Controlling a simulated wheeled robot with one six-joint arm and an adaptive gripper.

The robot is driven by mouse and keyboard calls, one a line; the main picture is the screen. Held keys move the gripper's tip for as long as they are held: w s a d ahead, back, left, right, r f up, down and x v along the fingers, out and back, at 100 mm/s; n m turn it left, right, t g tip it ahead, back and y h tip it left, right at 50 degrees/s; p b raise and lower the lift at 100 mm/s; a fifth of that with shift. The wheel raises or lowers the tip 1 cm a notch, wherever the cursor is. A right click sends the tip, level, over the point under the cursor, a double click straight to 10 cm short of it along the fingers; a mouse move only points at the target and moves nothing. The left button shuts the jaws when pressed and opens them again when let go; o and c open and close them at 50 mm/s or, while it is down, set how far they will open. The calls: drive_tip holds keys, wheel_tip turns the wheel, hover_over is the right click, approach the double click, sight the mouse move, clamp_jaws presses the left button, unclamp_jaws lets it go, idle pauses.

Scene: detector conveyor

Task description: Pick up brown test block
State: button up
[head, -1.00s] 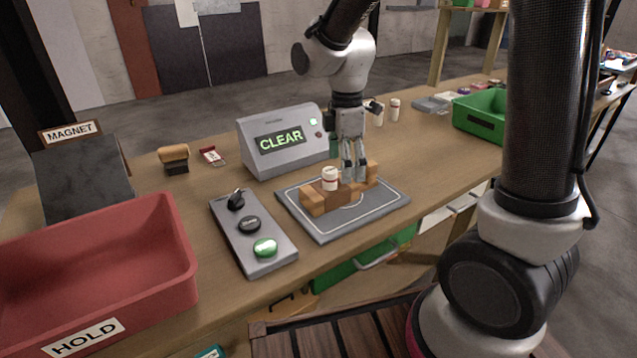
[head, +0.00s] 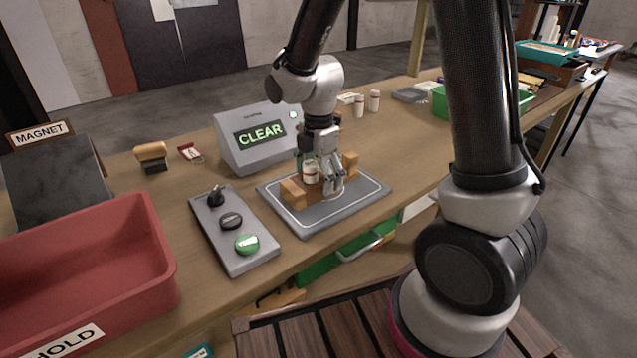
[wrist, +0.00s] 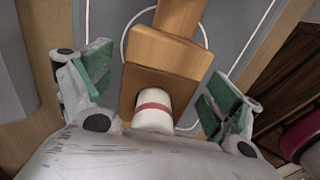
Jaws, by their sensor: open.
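The brown test block (head: 291,194) appears as a stepped wooden piece lying on the grey plate, with a taller end at each side. A white bottle with a red band (head: 310,173) stands at its middle. My gripper (head: 334,184) is low over the plate at the block's near side and hides part of it. In the wrist view the open green-padded fingers of my gripper (wrist: 156,92) lie to either side of the block (wrist: 166,53) and the bottle (wrist: 153,112), with gaps visible. I cannot tell whether the bottle rests on the block or beside it.
The grey plate (head: 290,228) has free room around the block. A control panel with buttons (head: 232,258) lies to its left, and the CLEAR display box (head: 240,160) stands behind. A red HOLD bin (head: 150,240) is at left. Small bottles (head: 375,100) and a green bin (head: 440,106) are further back.

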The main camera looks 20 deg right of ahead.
drive_tip(key=shift+f, duration=0.2)
drive_tip(key=c, duration=1.3)
drive_tip(key=shift+r, duration=0.1)
drive_tip(key=shift+c, duration=0.2)
